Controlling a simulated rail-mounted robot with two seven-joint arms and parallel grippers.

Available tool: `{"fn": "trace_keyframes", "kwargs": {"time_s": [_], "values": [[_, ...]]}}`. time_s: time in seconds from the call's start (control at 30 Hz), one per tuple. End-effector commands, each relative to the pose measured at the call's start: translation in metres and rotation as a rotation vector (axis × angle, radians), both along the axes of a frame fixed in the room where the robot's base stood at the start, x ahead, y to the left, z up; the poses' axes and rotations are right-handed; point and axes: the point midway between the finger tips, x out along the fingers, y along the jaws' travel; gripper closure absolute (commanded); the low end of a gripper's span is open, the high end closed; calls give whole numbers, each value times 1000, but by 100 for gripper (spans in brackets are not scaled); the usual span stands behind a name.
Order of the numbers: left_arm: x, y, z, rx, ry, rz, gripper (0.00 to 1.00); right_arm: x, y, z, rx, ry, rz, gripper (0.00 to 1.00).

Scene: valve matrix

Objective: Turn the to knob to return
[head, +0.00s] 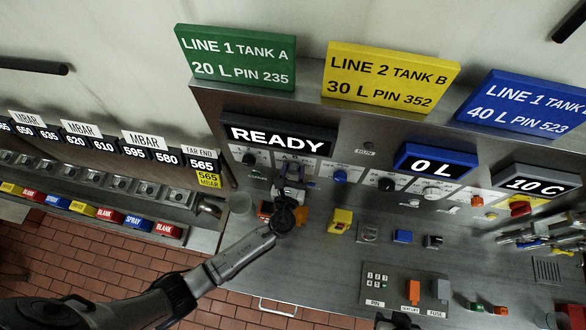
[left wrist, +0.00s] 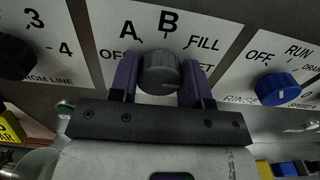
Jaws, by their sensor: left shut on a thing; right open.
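A dark grey round knob (left wrist: 160,73) is on a white label plate (left wrist: 214,22) marked OFF, A, B, FILL and a word ending in ET, partly hidden by my finger. My left gripper (left wrist: 160,85) is shut on this knob, with one purple finger on each side. I cannot tell which mark the knob points at. In the head view my left gripper (head: 290,178) is at the panel below the READY display (head: 278,138) and mostly hides the knob. A small dark part of my right gripper (head: 398,321) shows at the bottom edge, away from the knobs.
A blue knob (left wrist: 277,88) is to the right of the held knob, and a black knob (left wrist: 12,57) is to its left. A yellow block (head: 340,220), a keypad (head: 376,286) and several switches are on the lower panel.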

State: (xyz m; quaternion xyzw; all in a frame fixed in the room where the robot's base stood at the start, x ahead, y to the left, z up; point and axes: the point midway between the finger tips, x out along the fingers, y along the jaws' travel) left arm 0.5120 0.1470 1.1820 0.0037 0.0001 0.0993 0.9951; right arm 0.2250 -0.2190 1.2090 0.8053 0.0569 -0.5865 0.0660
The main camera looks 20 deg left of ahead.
Motion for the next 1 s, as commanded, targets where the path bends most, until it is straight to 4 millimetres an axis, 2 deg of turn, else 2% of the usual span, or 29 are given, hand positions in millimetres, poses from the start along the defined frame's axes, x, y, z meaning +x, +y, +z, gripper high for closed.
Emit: {"fn": "trace_keyframes", "kwargs": {"time_s": [0.43, 0.47, 0.7, 1.0], "values": [[0, 1, -2, 10, 6, 0, 80, 0, 2, 0, 5, 0, -4, 57], [0, 1, -2, 10, 6, 0, 55, 0, 2, 0, 7, 0, -4, 57], [0, 0, -1, 8, 4, 0, 32, 0, 3, 0, 11, 0, -7, 57], [-3, -1, -1, 8, 3, -1, 31, 0, 3, 0, 11, 0, -7, 57]]}}
